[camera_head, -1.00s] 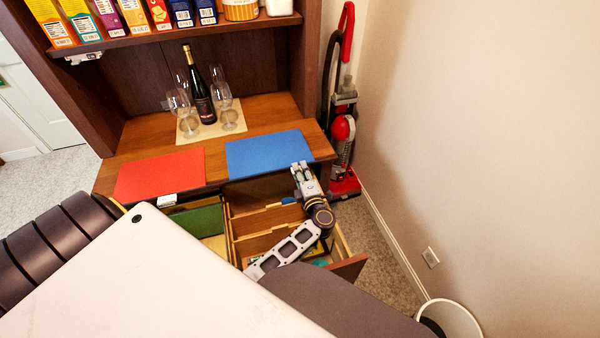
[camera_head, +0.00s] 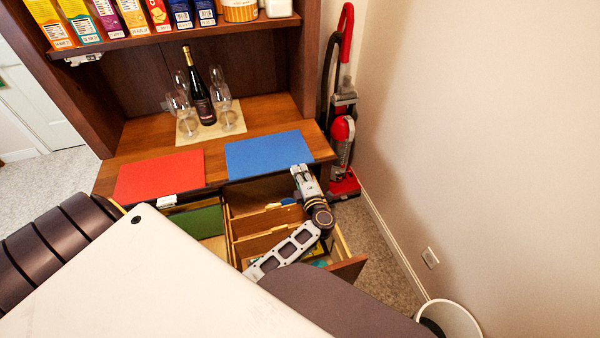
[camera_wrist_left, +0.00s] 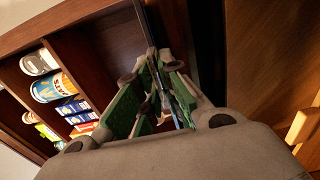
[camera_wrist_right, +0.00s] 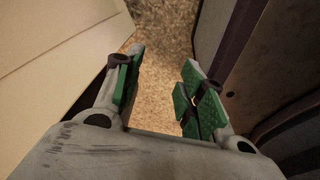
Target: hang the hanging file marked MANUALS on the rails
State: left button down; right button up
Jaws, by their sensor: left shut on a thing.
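A flat blue folder-like sheet (camera_head: 268,153) lies on the hutch counter at the right, its front edge near the counter's edge. My left gripper (camera_head: 299,168) is at that front edge, above the open drawer. In the left wrist view its fingers (camera_wrist_left: 165,100) are closed on a thin dark bluish sheet seen edge-on, which looks like the blue one. No MANUALS lettering is readable. The drawer (camera_head: 232,242) has pale rails along its sides and a green file (camera_head: 200,222) in its left part. My right gripper (camera_wrist_right: 158,90) is open and empty over the carpet.
A red sheet (camera_head: 160,175) lies left of the blue one. Behind stand a bottle (camera_head: 201,100) and glasses on a mat (camera_head: 236,120). Cereal boxes (camera_head: 105,18) fill the shelf above. A red vacuum cleaner (camera_head: 343,150) and the wall are at the right.

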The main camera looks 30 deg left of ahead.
pick_arm(q)
jog(key=shift+r+p, duration=0.85)
jog(key=shift+r, duration=0.1)
dwell(0.3)
